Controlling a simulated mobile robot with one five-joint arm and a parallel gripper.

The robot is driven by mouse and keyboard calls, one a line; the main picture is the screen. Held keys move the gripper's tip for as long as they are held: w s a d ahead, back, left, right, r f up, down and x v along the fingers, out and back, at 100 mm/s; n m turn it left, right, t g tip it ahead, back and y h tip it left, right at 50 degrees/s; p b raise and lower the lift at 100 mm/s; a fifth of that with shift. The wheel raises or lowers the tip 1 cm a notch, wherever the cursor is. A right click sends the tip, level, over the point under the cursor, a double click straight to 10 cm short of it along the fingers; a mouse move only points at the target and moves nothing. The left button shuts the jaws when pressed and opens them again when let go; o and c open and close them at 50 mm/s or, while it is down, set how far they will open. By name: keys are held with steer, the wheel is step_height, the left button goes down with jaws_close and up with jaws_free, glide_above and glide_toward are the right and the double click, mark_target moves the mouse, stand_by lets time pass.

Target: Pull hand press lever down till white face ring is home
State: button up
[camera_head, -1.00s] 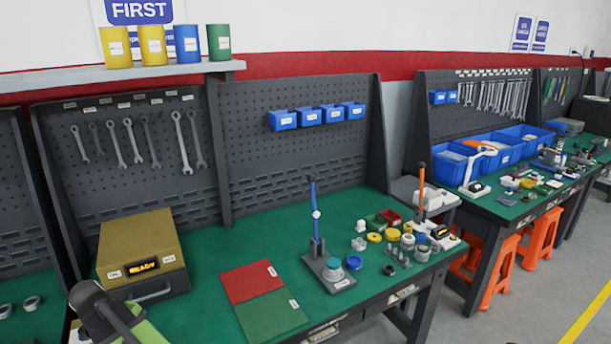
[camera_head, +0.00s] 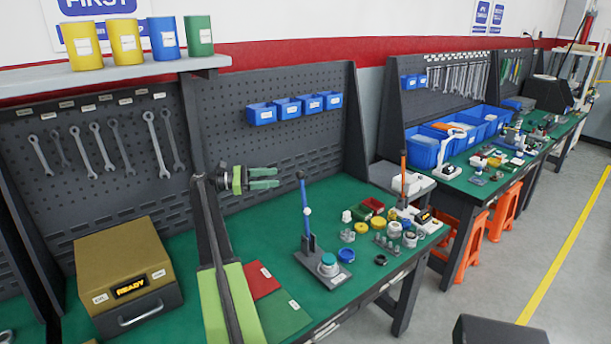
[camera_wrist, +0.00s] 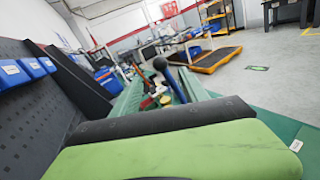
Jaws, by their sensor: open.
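The hand press (camera_head: 322,268) stands on the green bench with a dark base and an upright lever (camera_head: 306,197), blue with a white collar partway up. A teal round part (camera_head: 328,262) sits at the front of its base. I cannot make out a white face ring there. My gripper (camera_head: 279,178) is open and empty, pointing right, with its green fingers left of the lever's top and apart from it in the head view. In the wrist view a dark blue rounded tip (camera_wrist: 160,64), probably the lever's, shows between the fingers.
A blue ring (camera_head: 346,255) lies beside the press. Several small parts, red and green bins and an orange lever (camera_head: 403,170) stand to the right. A brown box reading READY (camera_head: 122,262) is at left. Red and green mats (camera_head: 284,318) lie in front.

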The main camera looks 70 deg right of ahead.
steer(key=x, duration=1.4)
steer(key=shift+c, duration=0.3)
jaws_close()
stand_by(0.6)
